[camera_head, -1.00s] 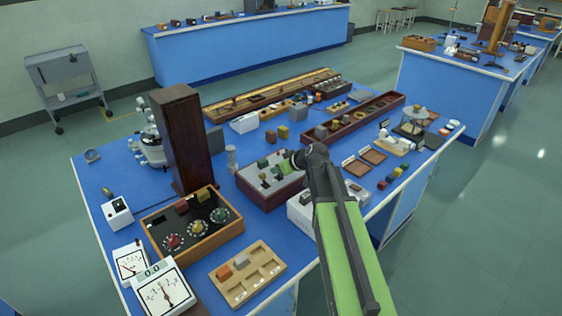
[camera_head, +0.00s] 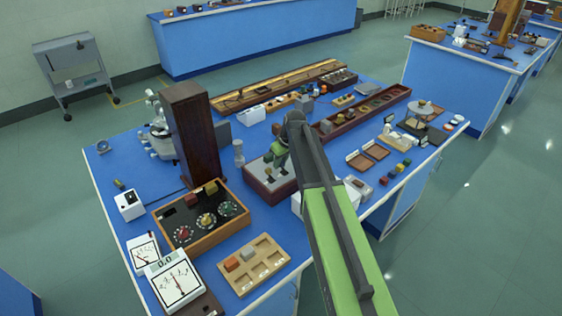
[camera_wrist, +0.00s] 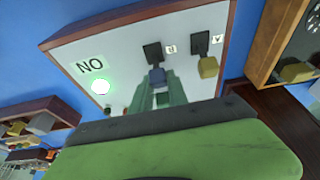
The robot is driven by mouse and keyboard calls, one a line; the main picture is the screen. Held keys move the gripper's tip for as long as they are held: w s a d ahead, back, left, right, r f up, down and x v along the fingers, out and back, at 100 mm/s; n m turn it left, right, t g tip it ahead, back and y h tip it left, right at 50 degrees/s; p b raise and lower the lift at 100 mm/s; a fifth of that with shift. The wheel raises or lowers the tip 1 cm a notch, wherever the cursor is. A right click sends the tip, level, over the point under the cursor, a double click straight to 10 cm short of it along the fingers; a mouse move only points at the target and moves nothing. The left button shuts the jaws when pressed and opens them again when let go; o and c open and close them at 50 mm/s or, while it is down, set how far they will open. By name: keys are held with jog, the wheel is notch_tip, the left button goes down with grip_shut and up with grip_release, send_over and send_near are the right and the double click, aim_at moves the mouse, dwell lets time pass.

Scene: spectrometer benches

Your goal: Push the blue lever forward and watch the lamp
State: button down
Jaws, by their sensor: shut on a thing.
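The lever box (camera_head: 258,184) has a pale top and a dark red-brown side, and stands on the blue bench. In the wrist view its top (camera_wrist: 120,60) bears a blue lever (camera_wrist: 157,75) and a yellow lever (camera_wrist: 208,67), each at a dark slot. A round lamp (camera_wrist: 101,86) glows green beside a label that reads NO in this picture. My gripper (camera_wrist: 163,88) has its green fingers closed around the blue lever's handle, partly hiding it. In the head view my gripper (camera_head: 277,158) is over the box, and my arm hides the box's right part.
A tall dark wooden column (camera_head: 188,130) stands left of the box. A wooden dial box (camera_head: 200,222), a sorting tray (camera_head: 253,265) and meters (camera_head: 173,278) lie at the near left. A long dark tray (camera_head: 365,110) lies behind right. Free bench is scarce.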

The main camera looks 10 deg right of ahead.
jog(key=shift+w, duration=0.15)
jog(key=c, duration=1.3)
grip_release()
jog(key=shift+r, duration=0.15)
jog(key=p+v, duration=1.6)
jog(key=v, duration=0.1)
jog(key=shift+d+r+p, duration=0.1)
jog(key=shift+p, duration=0.2)
